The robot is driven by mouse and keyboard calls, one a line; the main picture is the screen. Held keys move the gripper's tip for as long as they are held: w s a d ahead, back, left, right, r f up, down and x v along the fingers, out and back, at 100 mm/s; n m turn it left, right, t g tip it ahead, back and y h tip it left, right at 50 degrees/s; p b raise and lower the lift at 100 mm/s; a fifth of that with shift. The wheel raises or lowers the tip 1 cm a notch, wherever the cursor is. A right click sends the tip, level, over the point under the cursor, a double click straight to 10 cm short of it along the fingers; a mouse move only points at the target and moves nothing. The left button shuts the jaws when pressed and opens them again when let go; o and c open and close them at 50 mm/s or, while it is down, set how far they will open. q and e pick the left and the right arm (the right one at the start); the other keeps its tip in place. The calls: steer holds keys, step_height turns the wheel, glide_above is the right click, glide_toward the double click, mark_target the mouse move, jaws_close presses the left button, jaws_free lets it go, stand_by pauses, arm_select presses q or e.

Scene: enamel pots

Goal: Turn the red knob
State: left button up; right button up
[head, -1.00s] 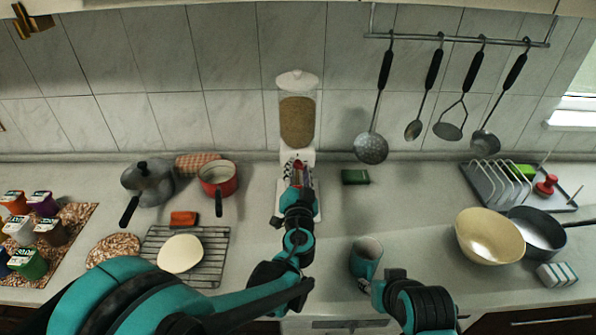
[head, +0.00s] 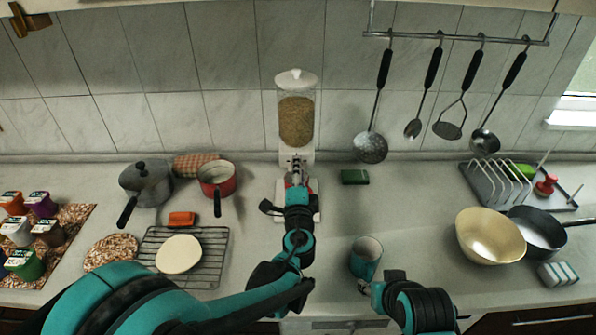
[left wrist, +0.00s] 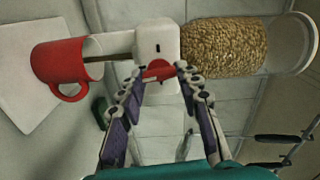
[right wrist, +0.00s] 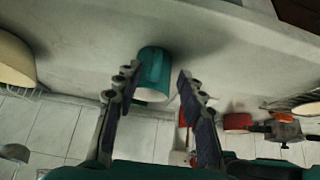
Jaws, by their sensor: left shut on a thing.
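A clear grain dispenser (head: 296,115) with a white base stands against the back wall. Its red knob (left wrist: 157,70) shows on the front in the left wrist view. My left gripper (head: 297,176) is at the dispenser's front, shut on the knob with a fingertip on each side; it also shows in the left wrist view (left wrist: 156,72). A red mug (left wrist: 62,62) stands below the spout, mostly hidden in the head view by my gripper. A brown strip, apparently grain, runs between spout and mug. My right gripper (right wrist: 156,73) is open near a teal mug (head: 367,256).
A grey pot (head: 146,183), a red saucepan (head: 217,180) and a wire rack (head: 212,240) are at left. A cream bowl (head: 489,238), a dark pan (head: 540,232) and a dish rack (head: 497,178) are at right. A green sponge (head: 354,177) lies right of the dispenser.

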arm_select(q)
steer(key=shift+m, duration=0.6)
steer(key=o, duration=1.2)
steer(key=shift+c, duration=0.2)
steer(key=s, duration=1.2)
